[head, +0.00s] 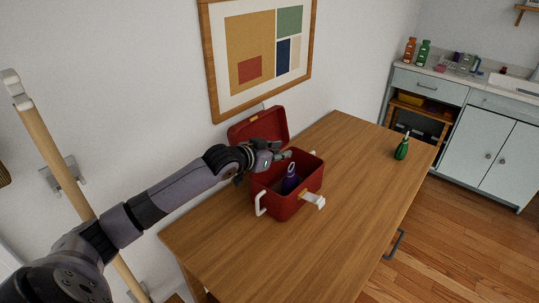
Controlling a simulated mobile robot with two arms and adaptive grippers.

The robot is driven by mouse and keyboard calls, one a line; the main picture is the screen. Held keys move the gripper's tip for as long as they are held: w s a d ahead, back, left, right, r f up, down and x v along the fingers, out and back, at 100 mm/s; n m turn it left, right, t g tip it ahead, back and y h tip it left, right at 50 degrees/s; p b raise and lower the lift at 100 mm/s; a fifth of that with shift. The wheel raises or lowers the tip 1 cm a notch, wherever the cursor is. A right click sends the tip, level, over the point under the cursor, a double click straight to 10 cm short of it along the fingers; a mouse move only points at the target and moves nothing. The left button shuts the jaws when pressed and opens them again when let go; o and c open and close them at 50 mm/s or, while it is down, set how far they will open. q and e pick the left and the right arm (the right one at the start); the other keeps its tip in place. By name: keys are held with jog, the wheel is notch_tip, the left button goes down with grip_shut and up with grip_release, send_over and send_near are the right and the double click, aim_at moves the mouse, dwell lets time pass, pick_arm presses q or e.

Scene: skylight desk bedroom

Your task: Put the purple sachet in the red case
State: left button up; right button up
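The red case (287,206) stands open on the wooden desk, with its lid (262,128) tilted up at the back. A small purple thing (290,184), likely the sachet, stands inside the case; its lower part is hidden by the front wall. My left gripper (283,155) is at the back left rim of the case, above and a little behind the purple thing, and looks apart from it. Its fingers are too small and dark to tell whether they are open. My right gripper is out of view.
A green bottle (402,148) stands at the desk's far right. The desk (352,165) is clear between it and the case. A counter (437,73) with several bottles is at the back right. A framed picture (262,50) hangs behind the desk.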

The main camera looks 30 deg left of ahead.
pick_arm(q)
jog(key=v, duration=0.5)
jog(key=shift+d, duration=0.1)
jog(key=shift+w, duration=0.1)
